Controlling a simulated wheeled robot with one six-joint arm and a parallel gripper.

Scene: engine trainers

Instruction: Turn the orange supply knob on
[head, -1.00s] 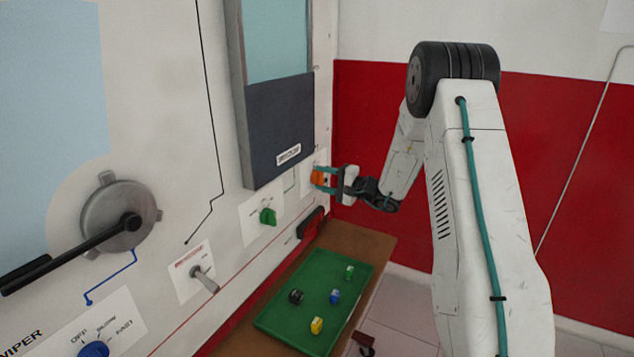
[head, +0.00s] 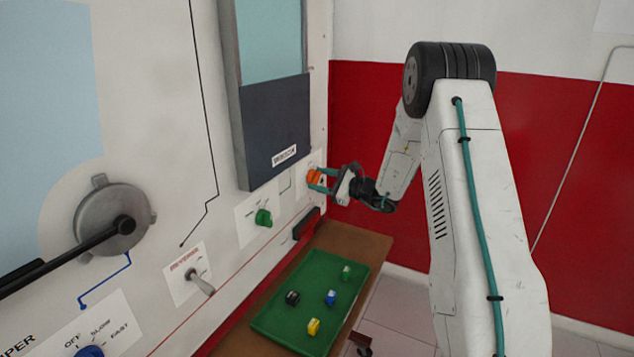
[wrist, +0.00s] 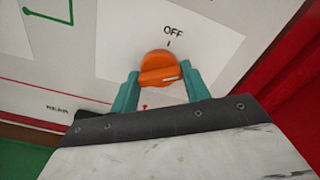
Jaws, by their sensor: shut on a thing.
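The orange supply knob (head: 314,177) is on the wall panel at its far right end, on a white plate. In the wrist view my gripper (wrist: 160,87) has one finger left and one right of the knob. Lettering below the knob is mostly hidden.
A green knob (head: 263,218), a grey toggle lever (head: 202,284) and a blue knob (head: 90,351) sit along the panel. Below, a green tray (head: 283,325) with several small coloured pieces lies on a brown bench (head: 362,243). A red-and-white wall stands behind my arm.

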